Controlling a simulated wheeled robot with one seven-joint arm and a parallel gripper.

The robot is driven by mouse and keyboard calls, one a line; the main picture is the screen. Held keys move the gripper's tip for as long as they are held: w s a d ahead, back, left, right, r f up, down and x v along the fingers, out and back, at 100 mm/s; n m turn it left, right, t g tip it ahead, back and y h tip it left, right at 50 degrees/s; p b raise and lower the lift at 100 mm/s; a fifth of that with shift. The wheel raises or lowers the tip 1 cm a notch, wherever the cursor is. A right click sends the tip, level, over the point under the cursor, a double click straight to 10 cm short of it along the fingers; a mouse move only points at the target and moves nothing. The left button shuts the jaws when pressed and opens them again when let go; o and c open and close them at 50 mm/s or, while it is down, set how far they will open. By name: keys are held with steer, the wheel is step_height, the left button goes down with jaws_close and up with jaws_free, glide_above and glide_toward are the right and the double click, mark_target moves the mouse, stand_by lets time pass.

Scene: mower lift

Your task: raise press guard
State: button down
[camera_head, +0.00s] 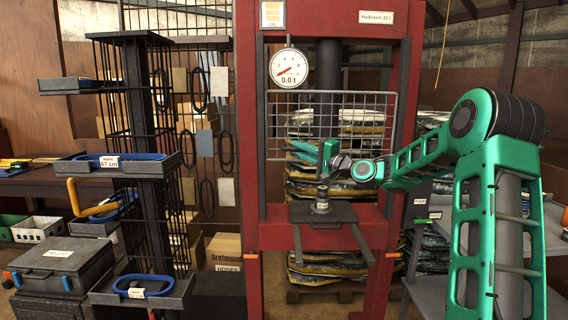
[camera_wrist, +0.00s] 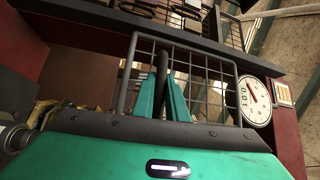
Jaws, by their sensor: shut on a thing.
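The press guard (camera_head: 360,112) is a grey wire-mesh panel across the opening of the red press (camera_head: 249,190), in front of its dark ram. My gripper (camera_head: 327,158) is at the guard's lower edge, near its middle, with my green arm reaching in from the right. In the wrist view, the two green fingers of my gripper (camera_wrist: 164,98) are shut around a dark bar in front of the mesh of the guard (camera_wrist: 207,72). The exact contact is partly hidden by the fingers.
A round gauge (camera_head: 288,68) reading 0.0 t hangs at the press's upper left. A dark press table (camera_head: 340,212) with a small metal part (camera_head: 321,200) is below the guard. A black rack with trays (camera_head: 130,168) stands at left.

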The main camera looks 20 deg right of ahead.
steer(key=shift+a+r, duration=0.1)
steer(key=shift+r, duration=0.15)
steer(key=c, duration=1.8)
jaws_free()
steer(key=shift+o, duration=0.2)
steer(key=shift+s, duration=0.1)
steer(key=shift+s+f, duration=0.1)
steer(key=v, duration=1)
steer(key=shift+d, duration=0.25)
steer(key=shift+s+f, duration=0.1)
